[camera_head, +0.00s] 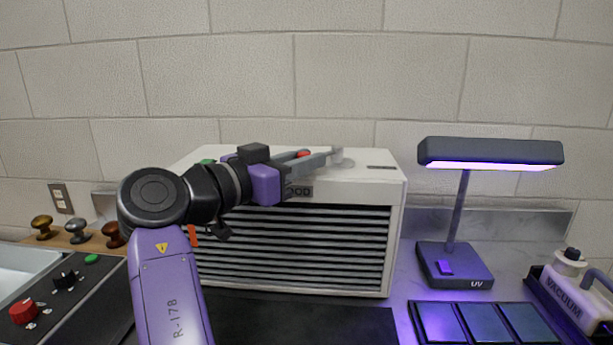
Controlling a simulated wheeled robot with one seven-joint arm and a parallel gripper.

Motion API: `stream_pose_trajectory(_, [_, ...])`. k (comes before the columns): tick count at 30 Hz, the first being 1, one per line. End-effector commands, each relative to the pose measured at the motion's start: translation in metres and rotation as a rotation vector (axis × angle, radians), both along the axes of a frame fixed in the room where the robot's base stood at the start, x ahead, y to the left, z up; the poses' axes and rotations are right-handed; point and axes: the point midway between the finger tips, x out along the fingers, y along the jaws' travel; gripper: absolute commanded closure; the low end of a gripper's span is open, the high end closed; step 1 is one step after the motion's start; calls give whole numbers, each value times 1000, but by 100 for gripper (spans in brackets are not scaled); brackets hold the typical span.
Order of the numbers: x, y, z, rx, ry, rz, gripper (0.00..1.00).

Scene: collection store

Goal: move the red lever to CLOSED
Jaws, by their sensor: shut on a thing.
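The red lever (303,154) shows only as a small red patch by my gripper's fingers, on top of a white louvred cabinet (395,184). My gripper (335,157) reaches in from the left over the cabinet top and is shut on the lever. The fingers hide most of the lever, so its exact angle cannot be told. A pale round piece (346,163) sits at the fingertips. A green mark (207,162) shows at the cabinet's left top, partly behind my arm. No CLOSED lettering is readable. A dark label on the front is partly covered.
A UV lamp (455,263) stands right of the cabinet, with a dark tray of panels (408,310) before it. A vacuum bottle (575,290) is far right. A control box with a red knob (24,312) and several small knobs are at left. The wall is close behind.

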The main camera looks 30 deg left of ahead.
Motion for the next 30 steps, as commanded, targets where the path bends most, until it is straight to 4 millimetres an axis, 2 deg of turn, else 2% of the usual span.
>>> stream_pose_trajectory(1, [2, 0, -6, -3, 9, -22, 100])
stream_pose_trajectory(10, [1, -1, -5, -4, 8, -105, 100])
stream_pose_trajectory(25, [0, -1, -5, -3, 5, -114, 100])
stream_pose_trajectory(26, [0, -1, -4, -3, 5, -114, 73])
stream_pose_trajectory(28, [0, -1, -4, -3, 4, -114, 59])
stream_pose_trajectory(30, [0, -1, -3, -3, 3, -114, 57])
